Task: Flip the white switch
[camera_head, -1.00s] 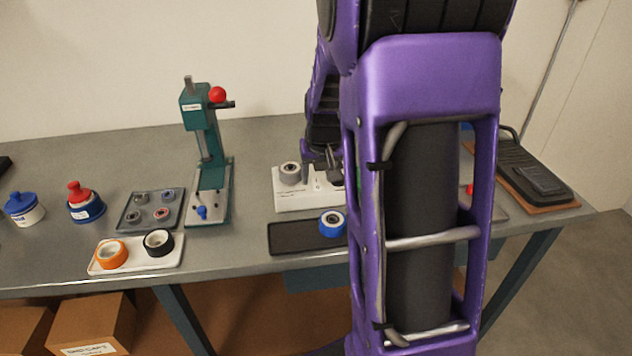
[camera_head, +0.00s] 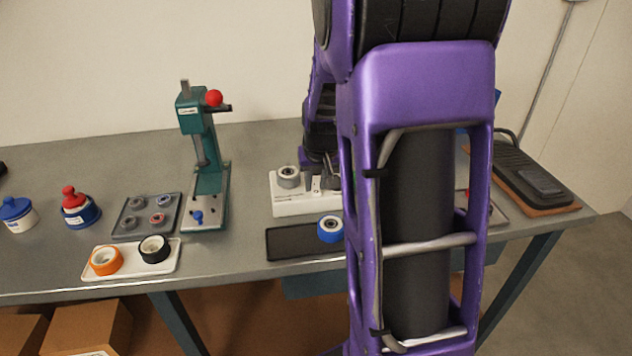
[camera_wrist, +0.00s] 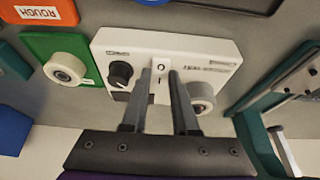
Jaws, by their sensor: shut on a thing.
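The white switch (camera_wrist: 161,70) sits on the top of a white box (camera_wrist: 105,42), with O and I marks beside it. The box also carries a black knob (camera_wrist: 120,74) and a grey wheel (camera_wrist: 201,93). My gripper (camera_wrist: 162,76) points down at the switch, its two fingers on either side of it and close together, shut on it. The fingertips partly hide the switch, so its exact tilt cannot be told. In the head view the same white box (camera_head: 290,205) stands on the bench, with my gripper (camera_head: 320,184) over its right part; my arm hides its right end.
A dark tray with a blue wheel (camera_head: 330,229) lies in front of the box. A teal press (camera_head: 205,170) stands to its left. A green pad with a pale wheel (camera_wrist: 65,69) lies beside the box.

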